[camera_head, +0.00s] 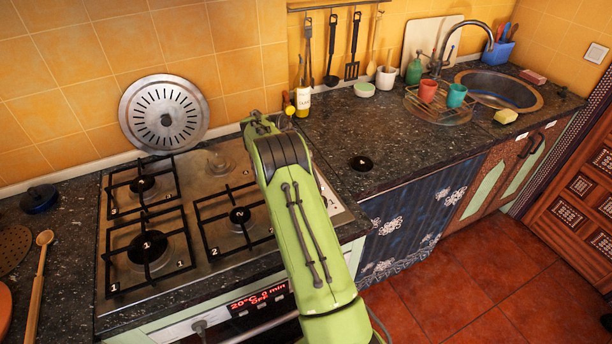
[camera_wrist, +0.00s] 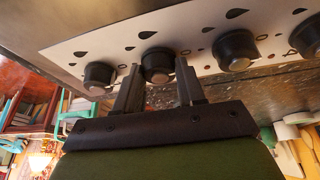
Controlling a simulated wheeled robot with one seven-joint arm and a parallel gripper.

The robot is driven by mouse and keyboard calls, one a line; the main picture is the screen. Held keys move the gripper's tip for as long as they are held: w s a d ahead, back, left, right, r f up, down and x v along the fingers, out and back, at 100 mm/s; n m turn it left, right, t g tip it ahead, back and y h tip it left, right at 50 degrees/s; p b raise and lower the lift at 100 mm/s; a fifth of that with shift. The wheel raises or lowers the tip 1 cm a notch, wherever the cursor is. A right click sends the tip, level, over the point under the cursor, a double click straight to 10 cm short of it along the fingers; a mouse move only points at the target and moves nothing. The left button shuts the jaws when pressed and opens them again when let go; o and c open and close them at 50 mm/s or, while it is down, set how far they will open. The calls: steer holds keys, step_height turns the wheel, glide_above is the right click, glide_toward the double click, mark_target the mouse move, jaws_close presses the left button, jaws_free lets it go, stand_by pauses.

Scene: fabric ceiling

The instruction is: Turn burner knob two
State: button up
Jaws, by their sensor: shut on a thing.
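In the wrist view, a row of dark round burner knobs stands on a pale panel with black drop-shaped marks. My gripper (camera_wrist: 158,88) has one dark finger on each side of the second knob from the left (camera_wrist: 157,66) and is shut on it. One knob (camera_wrist: 98,78) is left of the fingers, and another knob (camera_wrist: 236,50) is to the right. I cannot read a number on the held knob. In the head view, my green arm covers the right side of the gas stove (camera_head: 205,185) and hides the knobs and fingers.
A round metal lid (camera_head: 164,114) leans on the tiled wall behind the stove. A bottle (camera_head: 302,100) stands on the dark counter (camera_head: 345,135) just beyond my arm. Cups, a rack and a sink (camera_head: 498,92) are farther right. The counter's middle is mostly clear.

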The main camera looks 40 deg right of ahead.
stand_by(0.4)
steer(key=o, duration=1)
steer(key=shift+o, duration=0.2)
steer(key=p+v, duration=0.4)
steer(key=v, duration=1.2)
steer(key=shift+p, duration=0.35)
